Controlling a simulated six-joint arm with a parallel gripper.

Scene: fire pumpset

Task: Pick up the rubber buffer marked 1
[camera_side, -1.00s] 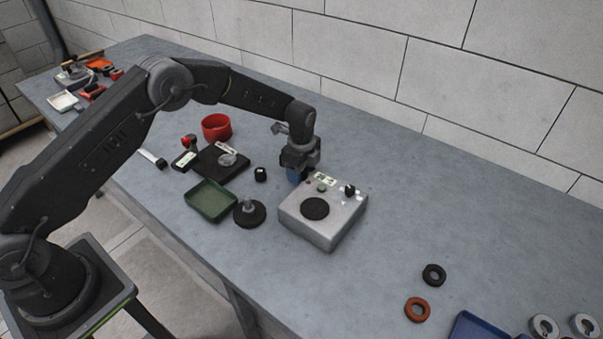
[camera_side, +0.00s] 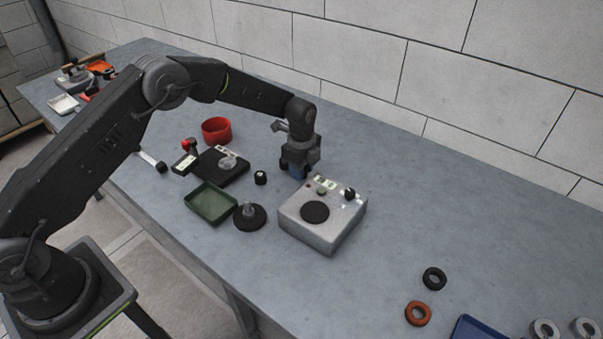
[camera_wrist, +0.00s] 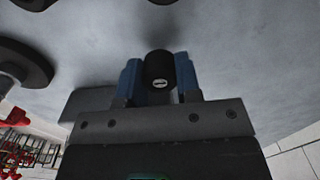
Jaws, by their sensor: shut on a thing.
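My gripper (camera_side: 296,174) points down behind the grey control box in the side view. In the wrist view its two blue fingers (camera_wrist: 160,78) are shut on a black cylindrical rubber buffer (camera_wrist: 159,64). A small pale oval label shows on the buffer's end; its mark is too small to read surely. In the side view the held buffer is hidden by the gripper. Another small black cylinder with a pale mark (camera_side: 260,177) stands on the table left of the gripper. I cannot tell its number.
The grey box (camera_side: 338,230) stands close in front of the gripper. A green tray (camera_side: 211,219), a black disc with a knob (camera_side: 250,217), a dark plate (camera_side: 212,177) and a red ring-shaped bowl (camera_side: 216,130) lie left. Black and orange rings (camera_side: 418,313) lie right. Table between is clear.

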